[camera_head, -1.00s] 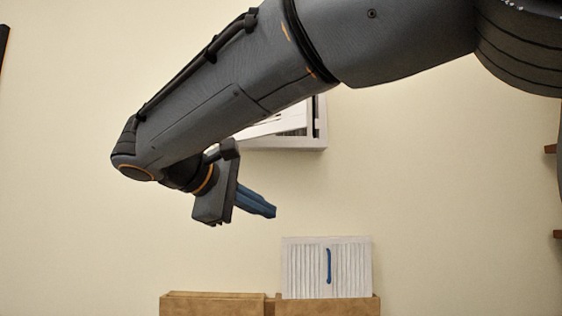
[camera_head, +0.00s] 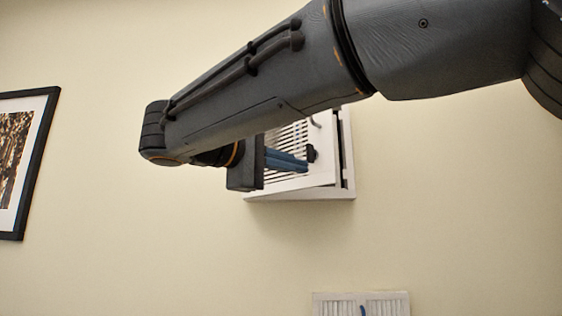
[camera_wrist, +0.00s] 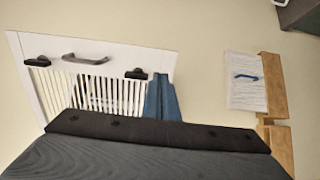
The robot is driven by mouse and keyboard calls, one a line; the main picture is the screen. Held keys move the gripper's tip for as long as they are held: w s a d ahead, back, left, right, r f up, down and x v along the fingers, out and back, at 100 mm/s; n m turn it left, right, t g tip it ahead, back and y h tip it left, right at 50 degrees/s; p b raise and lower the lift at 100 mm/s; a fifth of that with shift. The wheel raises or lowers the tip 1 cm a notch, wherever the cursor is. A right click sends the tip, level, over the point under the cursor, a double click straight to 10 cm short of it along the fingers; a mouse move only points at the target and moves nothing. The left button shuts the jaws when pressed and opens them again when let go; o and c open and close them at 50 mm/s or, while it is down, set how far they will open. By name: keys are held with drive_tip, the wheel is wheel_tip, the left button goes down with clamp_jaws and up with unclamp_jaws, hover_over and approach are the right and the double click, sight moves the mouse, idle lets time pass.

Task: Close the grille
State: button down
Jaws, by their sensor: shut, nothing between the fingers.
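The grille (camera_head: 318,176) is a white slatted panel on the wall with a grey handle and dark knob-like fittings along one edge. In the head view it stands ajar, tilted out from its white frame (camera_head: 347,160). My arm hides its upper left part. My gripper (camera_head: 306,163) has blue fingers, shut and empty, in front of the grille by a dark fitting. I cannot tell whether they touch. In the wrist view the grille (camera_wrist: 155,62) is at the left, and the shut fingers (camera_wrist: 161,80) overlap its right edge.
A second white slatted panel with a blue handle (camera_head: 340,304) shows lower down; in the wrist view it (camera_wrist: 243,92) is by brown boxes (camera_wrist: 274,88). A black-framed picture (camera_head: 35,160) hangs at the left. The wall between is bare.

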sight(321, 172)
drive_tip(key=shift+p+x, duration=0.9)
drive_tip(key=shift+x, duration=1.55)
